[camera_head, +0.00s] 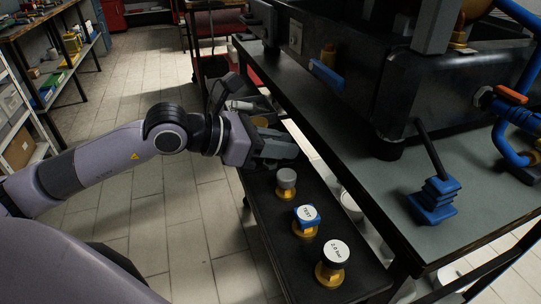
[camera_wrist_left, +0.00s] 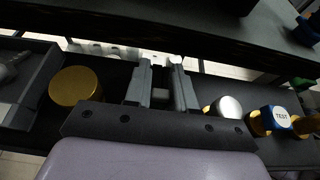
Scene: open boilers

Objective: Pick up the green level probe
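I cannot make out a green level probe for certain. A small green object (camera_wrist_left: 303,82) shows at the right edge of the left wrist view, too cut off to identify. My left gripper (camera_head: 284,148) is over the far part of a narrow black shelf (camera_head: 262,207), beside the large bench. In the left wrist view its two grey fingers (camera_wrist_left: 160,68) stand apart with nothing visible between them. My right gripper is in neither view.
A grey-capped piece (camera_head: 286,179), a blue TEST piece (camera_head: 306,214) and a white-topped piece (camera_head: 335,252) line the shelf. A gold cylinder (camera_wrist_left: 76,86) is left of the fingers. The bench (camera_head: 470,210) holds a blue lever (camera_head: 434,199). Tiled floor (camera_head: 150,235) is open at left.

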